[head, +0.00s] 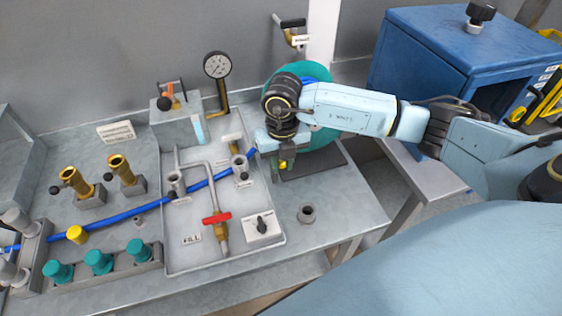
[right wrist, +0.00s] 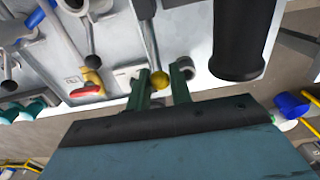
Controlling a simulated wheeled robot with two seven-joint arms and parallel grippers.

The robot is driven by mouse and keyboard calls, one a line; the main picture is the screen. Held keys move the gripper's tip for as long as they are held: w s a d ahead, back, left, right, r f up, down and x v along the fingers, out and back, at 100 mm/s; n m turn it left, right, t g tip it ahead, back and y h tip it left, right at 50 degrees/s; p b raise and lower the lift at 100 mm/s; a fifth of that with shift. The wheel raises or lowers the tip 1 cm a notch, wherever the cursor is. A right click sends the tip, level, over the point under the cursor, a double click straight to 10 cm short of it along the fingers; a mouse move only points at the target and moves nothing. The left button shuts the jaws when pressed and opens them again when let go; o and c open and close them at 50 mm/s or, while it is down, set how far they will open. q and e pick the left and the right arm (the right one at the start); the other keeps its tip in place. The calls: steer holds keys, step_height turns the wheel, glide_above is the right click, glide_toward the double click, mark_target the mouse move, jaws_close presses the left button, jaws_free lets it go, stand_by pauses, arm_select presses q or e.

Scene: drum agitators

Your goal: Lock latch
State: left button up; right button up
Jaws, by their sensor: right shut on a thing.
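My right gripper (head: 279,160) reaches down beside the teal drum (head: 322,72) near the right end of the bench. The gripper and arm hide most of the latch and part of the drum in the head view, so the latch's position cannot be told. My left gripper is not in view.
A grey tray (head: 275,236) with pipes, a red-handled valve (head: 216,219) and a black switch (head: 262,224) lies left of the gripper. A blue hose (head: 150,206) crosses it. A pressure gauge (head: 217,65) stands behind. A blue cabinet (head: 425,50) is at the right.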

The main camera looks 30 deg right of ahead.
steer(key=shift+s+a+f+b, duration=0.1)
steer(key=shift+s+f+b, duration=0.25)
steer(key=shift+f, duration=0.35)
steer(key=shift+s+a+f+b, duration=0.1)
steer(key=shift+s+f+b, duration=0.15)
steer(key=shift+f+b, duration=0.35)
steer(key=shift+f, duration=0.1)
step_height(320, 180, down, 3)
steer(key=shift+f+b, duration=0.2)
steer(key=shift+b, duration=1)
